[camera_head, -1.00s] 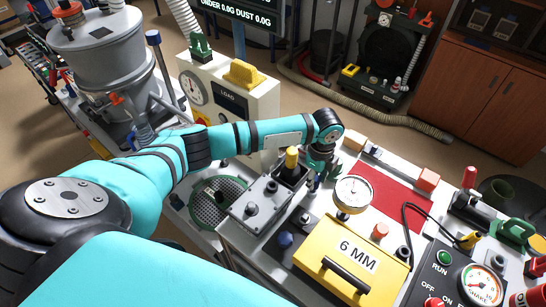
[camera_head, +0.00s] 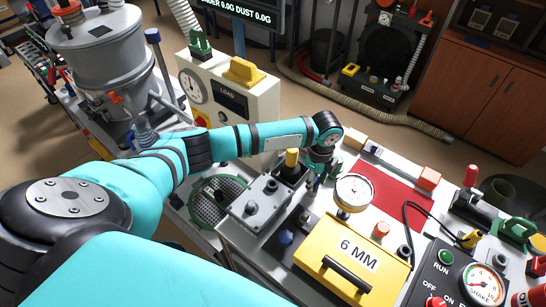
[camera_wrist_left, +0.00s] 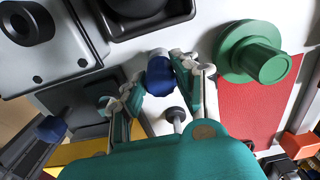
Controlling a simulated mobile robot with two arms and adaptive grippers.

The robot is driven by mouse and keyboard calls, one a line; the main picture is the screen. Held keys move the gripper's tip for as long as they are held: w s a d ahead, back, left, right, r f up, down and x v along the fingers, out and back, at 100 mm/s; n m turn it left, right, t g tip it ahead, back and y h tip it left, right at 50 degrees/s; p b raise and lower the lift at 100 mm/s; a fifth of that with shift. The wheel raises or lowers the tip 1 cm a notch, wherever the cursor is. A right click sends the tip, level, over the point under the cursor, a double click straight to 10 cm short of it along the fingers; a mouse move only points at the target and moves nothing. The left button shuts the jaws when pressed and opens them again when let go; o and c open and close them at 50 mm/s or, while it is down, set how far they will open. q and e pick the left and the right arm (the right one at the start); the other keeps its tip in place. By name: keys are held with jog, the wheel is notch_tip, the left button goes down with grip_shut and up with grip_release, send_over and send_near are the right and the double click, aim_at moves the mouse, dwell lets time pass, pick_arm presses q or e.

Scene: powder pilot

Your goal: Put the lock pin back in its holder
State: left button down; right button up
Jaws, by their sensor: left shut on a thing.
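My left gripper (camera_wrist_left: 158,92) points down over the bench and is shut on a blue-headed piece (camera_wrist_left: 160,72), which looks like the lock pin. The blue head sits between the fingertips, and its lower end is hidden. In the head view my left gripper (camera_head: 316,181) is between the black tray with the yellow-topped post and the red mat. Fine contact there is too small to tell. I cannot tell which fitting is the pin's holder. My right gripper is in neither view.
A green knob (camera_wrist_left: 262,58) stands close beside the right finger. A black tray (camera_wrist_left: 150,25) and a grey block (camera_wrist_left: 45,35) lie beyond. A dial gauge (camera_head: 353,193) and yellow 6 MM box (camera_head: 320,262) stand near the hand. The red mat (camera_head: 385,190) is mostly clear.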

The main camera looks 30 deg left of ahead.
pick_arm(q)
jog(key=shift+f, duration=0.6)
jog(key=c, duration=0.9)
grip_release()
jog(key=shift+c, duration=1.4)
jog(key=shift+r, duration=0.15)
notch_tip(320, 180, up, 5)
jog(key=p, duration=0.4)
jog(key=shift+f, duration=0.2)
jog(key=shift+r, duration=1.1)
